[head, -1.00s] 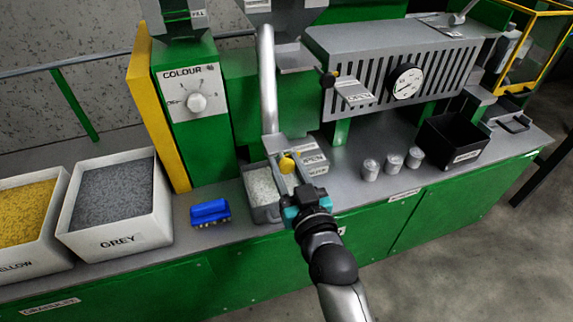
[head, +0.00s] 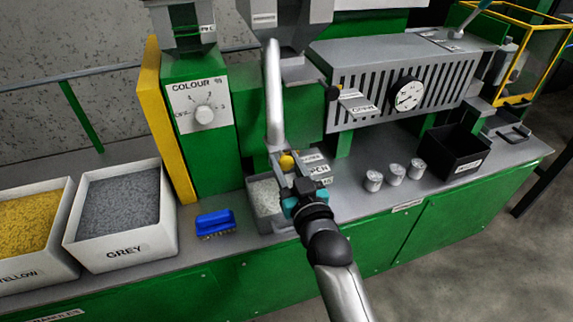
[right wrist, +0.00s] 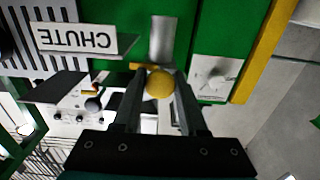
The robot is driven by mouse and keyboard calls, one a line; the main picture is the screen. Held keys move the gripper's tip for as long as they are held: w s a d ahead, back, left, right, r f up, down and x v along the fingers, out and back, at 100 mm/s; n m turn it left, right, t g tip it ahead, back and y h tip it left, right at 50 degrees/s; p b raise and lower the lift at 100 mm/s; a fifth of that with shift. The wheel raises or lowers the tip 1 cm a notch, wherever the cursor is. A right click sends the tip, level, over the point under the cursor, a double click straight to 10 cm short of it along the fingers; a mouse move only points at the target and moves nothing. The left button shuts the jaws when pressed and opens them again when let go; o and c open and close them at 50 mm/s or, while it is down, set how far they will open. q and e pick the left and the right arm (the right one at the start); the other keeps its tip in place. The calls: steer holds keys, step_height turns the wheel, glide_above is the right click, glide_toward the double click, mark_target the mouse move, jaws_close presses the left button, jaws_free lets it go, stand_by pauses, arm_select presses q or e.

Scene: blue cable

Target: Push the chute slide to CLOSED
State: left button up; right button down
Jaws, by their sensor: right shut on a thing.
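The chute slide's round yellow knob (head: 287,162) stands at the foot of the grey curved pipe, above the pale bin. My right gripper (head: 289,182) is shut on the knob from the front. The right wrist view shows the yellow knob (right wrist: 159,84) between the two dark fingers. A white plate reading OPEN (head: 320,169) is just right of the knob. A CHUTE sign (right wrist: 77,39) appears upside down in the right wrist view. The slide's plate is mostly hidden by the gripper. My left gripper is not in view.
A bin of pale granules (head: 265,197) sits under the pipe (head: 273,90). A blue brush (head: 215,222) lies left of it. Several metal cups and a black box (head: 455,152) stand to the right. Grey (head: 120,252) and yellow granule bins stand at the left.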

steer(key=c, duration=0.9)
jaws_free()
steer(key=shift+w, duration=0.1)
steer(key=shift+o, duration=0.8)
steer(key=shift+w, duration=0.15)
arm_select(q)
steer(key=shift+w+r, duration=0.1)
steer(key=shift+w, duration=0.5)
arm_select(e)
steer(key=shift+o, duration=1.4)
steer(key=shift+s, duration=0.2)
steer(key=shift+p+v, duration=0.35)
steer(key=shift+v, duration=0.45)
steer(key=p+v, duration=0.1)
steer(key=v, duration=0.3)
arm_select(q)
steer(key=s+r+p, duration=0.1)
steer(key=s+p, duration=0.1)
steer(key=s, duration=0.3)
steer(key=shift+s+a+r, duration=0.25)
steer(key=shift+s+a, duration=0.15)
arm_select(e)
steer(key=v, duration=0.9)
steer(key=shift+s, duration=0.15)
